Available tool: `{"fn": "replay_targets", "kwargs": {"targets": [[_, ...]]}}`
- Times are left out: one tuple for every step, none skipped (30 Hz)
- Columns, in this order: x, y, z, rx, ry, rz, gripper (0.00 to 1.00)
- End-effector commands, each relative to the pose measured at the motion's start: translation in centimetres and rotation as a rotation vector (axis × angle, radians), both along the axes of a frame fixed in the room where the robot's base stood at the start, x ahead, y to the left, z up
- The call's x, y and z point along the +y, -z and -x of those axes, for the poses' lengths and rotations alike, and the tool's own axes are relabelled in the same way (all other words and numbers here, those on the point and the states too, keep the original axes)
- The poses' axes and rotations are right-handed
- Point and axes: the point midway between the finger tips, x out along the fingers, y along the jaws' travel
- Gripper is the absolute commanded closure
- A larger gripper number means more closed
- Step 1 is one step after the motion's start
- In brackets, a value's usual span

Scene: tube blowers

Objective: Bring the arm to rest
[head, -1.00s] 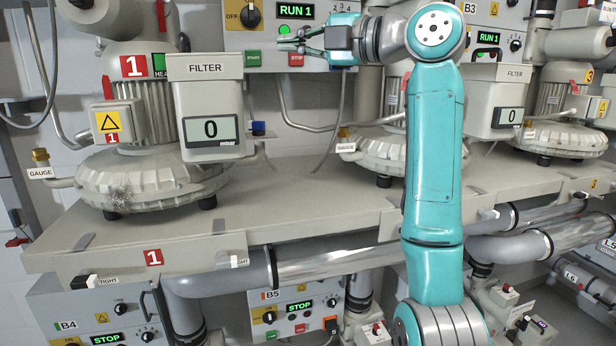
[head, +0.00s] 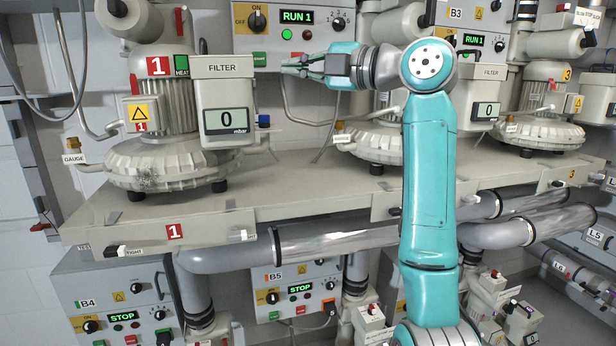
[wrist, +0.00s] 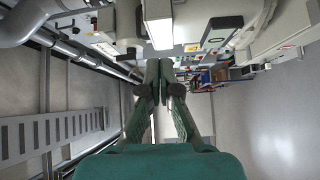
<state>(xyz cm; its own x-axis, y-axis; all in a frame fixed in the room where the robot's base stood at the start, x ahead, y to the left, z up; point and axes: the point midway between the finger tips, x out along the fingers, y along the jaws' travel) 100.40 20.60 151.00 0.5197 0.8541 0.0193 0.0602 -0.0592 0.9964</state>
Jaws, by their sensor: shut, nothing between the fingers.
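My teal arm stands upright at the right of centre in the head view, bent at the top so that its end points left. My gripper (head: 287,67) is shut and empty. It lies in front of the control panel marked RUN 1 (head: 322,17), close in the picture to its green and red buttons. In the wrist view the closed fingers (wrist: 160,75) meet at the middle with nothing between them. I cannot tell the exact gap between the fingertips and the panel.
Blower 1 (head: 157,160) with its filter box (head: 225,105) stands on the bench left of my gripper. Further blowers stand behind and right of my arm. Panels B4 (head: 105,285) and B5 (head: 275,295) and thick pipes (head: 335,240) are below.

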Motion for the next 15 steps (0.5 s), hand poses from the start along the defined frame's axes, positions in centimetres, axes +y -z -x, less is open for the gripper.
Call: {"fn": "replay_targets", "kwargs": {"targets": [[-0.1, 1.0, -0.4, 0.016, 0.008, -0.009, 1.0], [-0.2, 1.5, -0.6, 0.024, 0.014, -0.017, 1.0], [-0.3, 2.3, -0.9, 0.038, 0.021, -0.027, 1.0], [-0.4, 2.9, -1.2, 0.05, 0.027, -0.035, 1.0], [-0.5, 3.5, -1.4, 0.059, 0.033, -0.042, 1.0], [-0.6, 4.4, -1.7, 0.075, 0.043, -0.055, 1.0], [-0.7, 5.1, -1.9, 0.087, 0.05, -0.064, 1.0], [-0.8, 6.0, -2.2, 0.101, 0.058, -0.075, 1.0], [-1.0, 7.1, -2.6, 0.121, 0.07, -0.089, 1.0], [-1.1, 8.1, -2.8, 0.136, 0.079, -0.102, 1.0], [-1.3, 9.2, -3.1, 0.153, 0.089, -0.114, 1.0], [-1.5, 10.7, -3.4, 0.177, 0.105, -0.134, 1.0], [-1.7, 12.1, -3.7, 0.198, 0.119, -0.149, 1.0], [-1.9, 13.5, -4.0, 0.22, 0.132, -0.166, 1.0], [-2.3, 15.4, -4.3, 0.249, 0.152, -0.189, 1.0]]}}
